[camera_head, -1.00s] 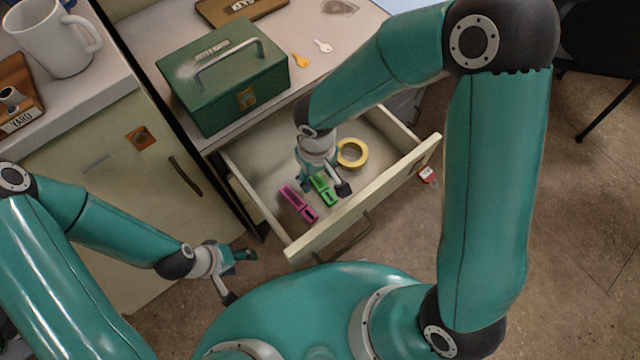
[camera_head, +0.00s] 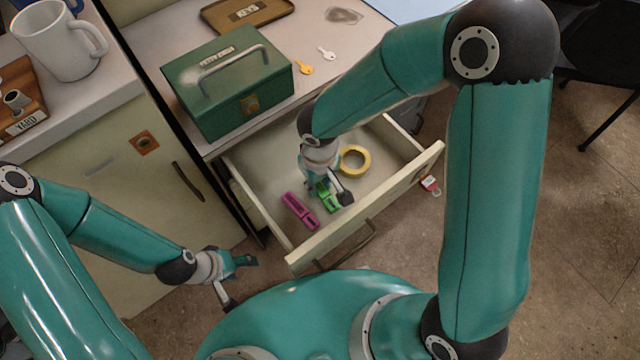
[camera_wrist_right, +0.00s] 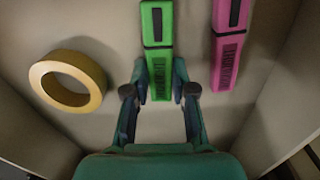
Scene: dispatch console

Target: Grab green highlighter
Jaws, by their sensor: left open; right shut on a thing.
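The green highlighter (camera_head: 328,197) lies in the open drawer, partly hidden by my right gripper (camera_head: 328,192) in the head view. In the right wrist view the green highlighter (camera_wrist_right: 157,50) runs up from between the fingers of my right gripper (camera_wrist_right: 159,92), which are shut on its near end. A magenta highlighter (camera_head: 299,210) lies to its left in the head view; it also shows in the right wrist view (camera_wrist_right: 231,48), to the right. My left gripper (camera_head: 238,281) is open and empty, outside the drawer at its left.
A yellow tape roll (camera_head: 355,159) lies in the drawer beside my right gripper. The drawer's front wall (camera_head: 370,210) and sides surround them. A green cash box (camera_head: 225,85) and two keys stand on the desk above. A red tag (camera_head: 430,184) is by the drawer's right corner.

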